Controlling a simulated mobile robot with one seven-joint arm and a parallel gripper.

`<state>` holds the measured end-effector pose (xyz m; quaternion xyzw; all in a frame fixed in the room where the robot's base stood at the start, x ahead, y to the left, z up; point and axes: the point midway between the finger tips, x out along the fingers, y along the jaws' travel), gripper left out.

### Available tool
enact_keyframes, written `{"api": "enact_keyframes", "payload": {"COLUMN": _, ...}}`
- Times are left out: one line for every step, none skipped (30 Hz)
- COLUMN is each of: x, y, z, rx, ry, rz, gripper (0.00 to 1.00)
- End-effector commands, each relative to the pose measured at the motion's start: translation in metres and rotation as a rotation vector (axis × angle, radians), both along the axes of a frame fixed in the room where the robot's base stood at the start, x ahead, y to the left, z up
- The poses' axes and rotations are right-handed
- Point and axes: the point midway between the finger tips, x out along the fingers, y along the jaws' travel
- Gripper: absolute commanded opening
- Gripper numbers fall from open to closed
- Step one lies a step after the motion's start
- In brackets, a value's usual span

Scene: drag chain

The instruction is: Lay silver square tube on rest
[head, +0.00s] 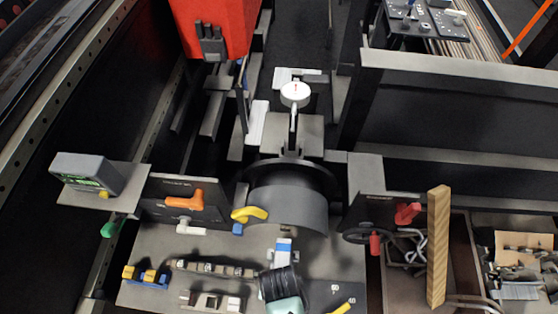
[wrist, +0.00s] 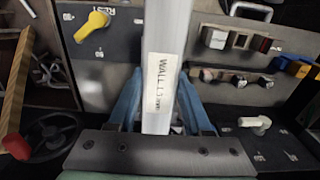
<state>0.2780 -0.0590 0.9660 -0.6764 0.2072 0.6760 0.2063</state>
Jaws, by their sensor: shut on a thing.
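The silver square tube (wrist: 165,60) is a long, pale, straight bar with a "WALL" label on its side. It runs up through the middle of the wrist view and out of its top edge. My gripper (wrist: 162,100) has blue fingers on both sides of the tube and is shut on it. In the head view the tube (head: 283,244) shows as a short pale piece above the panel, beyond my dark wrist. A panel marked "REST" (wrist: 107,16) with a yellow knob (wrist: 92,25) lies left of the tube in the wrist view. I cannot make out the rest itself.
A dark drum (head: 285,200) stands just beyond the tube. A handwheel (head: 368,236) and an upright wooden beam (head: 438,245) are on the right. Rows of small blocks (head: 212,268) and an orange handle (head: 185,199) are on the left. A dial gauge (head: 295,95) stands further back.

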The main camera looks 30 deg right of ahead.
Motion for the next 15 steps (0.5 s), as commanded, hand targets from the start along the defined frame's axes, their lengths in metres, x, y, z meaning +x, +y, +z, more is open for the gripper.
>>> {"api": "enact_keyframes", "payload": {"x": 0.005, "y": -0.003, "z": -0.004, "rx": -0.001, "ry": -0.003, "rz": 0.0, "gripper": 0.0}}
{"api": "enact_keyframes", "payload": {"x": 0.006, "y": -0.004, "z": -0.005, "rx": -0.001, "ry": -0.003, "rz": 0.0, "gripper": 0.0}}
{"api": "enact_keyframes", "payload": {"x": 0.008, "y": -0.005, "z": -0.007, "rx": 0.0, "ry": -0.002, "rz": 0.0, "gripper": 0.0}}
{"api": "enact_keyframes", "payload": {"x": 0.01, "y": -0.006, "z": -0.008, "rx": 0.0, "ry": -0.002, "rz": 0.0, "gripper": 0.0}}
{"api": "enact_keyframes", "payload": {"x": 0.012, "y": -0.007, "z": -0.009, "rx": 0.0, "ry": -0.002, "rz": 0.0, "gripper": 0.0}}
{"api": "enact_keyframes", "payload": {"x": 0.014, "y": -0.009, "z": -0.011, "rx": 0.0, "ry": -0.002, "rz": 0.0, "gripper": 0.0}}
{"api": "enact_keyframes", "payload": {"x": 0.015, "y": -0.01, "z": -0.012, "rx": 0.0, "ry": -0.002, "rz": 0.0, "gripper": 0.0}}
{"api": "enact_keyframes", "payload": {"x": 0.017, "y": -0.011, "z": -0.013, "rx": 0.0, "ry": -0.002, "rz": 0.0, "gripper": 0.0}}
{"api": "enact_keyframes", "payload": {"x": 0.019, "y": -0.013, "z": -0.015, "rx": 0.0, "ry": -0.002, "rz": -0.001, "gripper": 0.0}}
{"api": "enact_keyframes", "payload": {"x": 0.021, "y": -0.014, "z": -0.016, "rx": 0.0, "ry": -0.002, "rz": -0.001, "gripper": 0.0}}
{"api": "enact_keyframes", "payload": {"x": 0.023, "y": -0.015, "z": -0.017, "rx": -0.001, "ry": -0.002, "rz": -0.001, "gripper": 0.0}}
{"api": "enact_keyframes", "payload": {"x": 0.025, "y": -0.017, "z": -0.019, "rx": -0.001, "ry": -0.002, "rz": -0.001, "gripper": 0.0}}
{"api": "enact_keyframes", "payload": {"x": 0.027, "y": -0.018, "z": -0.02, "rx": 0.0, "ry": -0.002, "rz": -0.001, "gripper": 0.0}}
{"api": "enact_keyframes", "payload": {"x": 0.028, "y": -0.019, "z": -0.021, "rx": -0.001, "ry": -0.003, "rz": -0.002, "gripper": 0.0}}
{"api": "enact_keyframes", "payload": {"x": 0.031, "y": -0.021, "z": -0.022, "rx": -0.001, "ry": -0.003, "rz": -0.001, "gripper": 0.0}}
